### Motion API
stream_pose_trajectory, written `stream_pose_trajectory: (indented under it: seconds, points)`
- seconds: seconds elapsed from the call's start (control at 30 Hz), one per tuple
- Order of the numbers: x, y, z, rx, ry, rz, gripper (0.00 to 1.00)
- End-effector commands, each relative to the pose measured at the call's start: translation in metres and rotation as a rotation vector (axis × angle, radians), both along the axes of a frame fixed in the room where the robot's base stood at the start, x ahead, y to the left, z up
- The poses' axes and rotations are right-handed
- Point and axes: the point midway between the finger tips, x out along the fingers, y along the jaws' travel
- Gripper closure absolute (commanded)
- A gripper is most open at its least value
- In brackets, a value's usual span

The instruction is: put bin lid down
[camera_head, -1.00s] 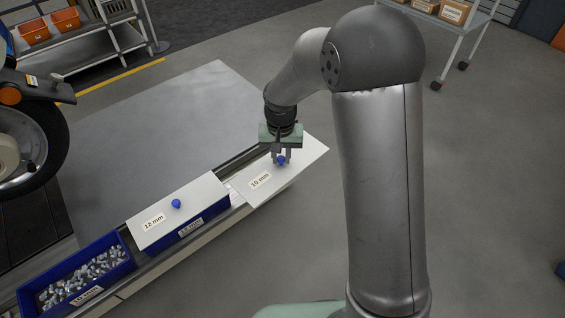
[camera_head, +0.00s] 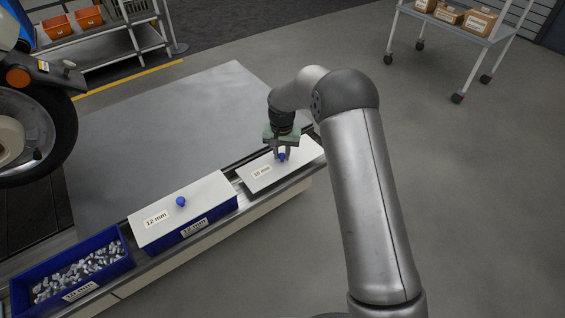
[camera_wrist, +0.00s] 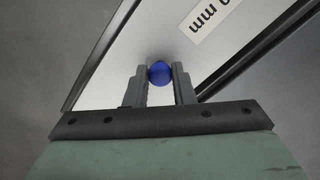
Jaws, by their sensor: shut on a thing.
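The white bin lid (camera_head: 297,154) labelled 10 mm lies flat on or just above the right part of the metal rail ledge in the head view; I cannot tell whether it touches. Its blue knob (camera_head: 282,157) is between the fingers of my gripper (camera_head: 281,152). In the wrist view my gripper (camera_wrist: 159,82) is shut on the blue knob (camera_wrist: 160,72), with the white lid (camera_wrist: 140,50) beneath and part of its label at the top right. The open blue bin (camera_head: 115,264) with its 10 mm label stands at the lower left, holding many small metal parts.
A second blue bin (camera_head: 208,226) labelled 12 mm stands between, covered by a white lid (camera_head: 205,190) with a blue knob. A grey table surface (camera_head: 170,125) lies behind the ledge. A wheeled cart (camera_head: 460,35) with boxes stands at the back right.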

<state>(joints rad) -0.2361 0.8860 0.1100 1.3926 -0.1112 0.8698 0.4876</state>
Motion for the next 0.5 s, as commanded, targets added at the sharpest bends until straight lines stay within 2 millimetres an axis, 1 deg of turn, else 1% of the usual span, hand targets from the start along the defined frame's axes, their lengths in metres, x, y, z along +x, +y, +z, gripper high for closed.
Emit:
stream_pose_trajectory:
  seconds: [0.17, 0.2, 0.33, 0.4, 0.5]
  points:
    - [0.008, -0.001, -0.010, 0.000, 0.000, 0.000, 1.00]
    - [0.010, -0.002, -0.014, 0.000, 0.000, 0.000, 1.00]
    - [0.010, -0.002, -0.036, 0.000, 0.001, 0.001, 1.00]
    - [0.010, -0.002, -0.043, 0.000, 0.001, 0.001, 1.00]
    - [0.010, -0.002, -0.042, 0.000, -0.001, 0.000, 1.00]
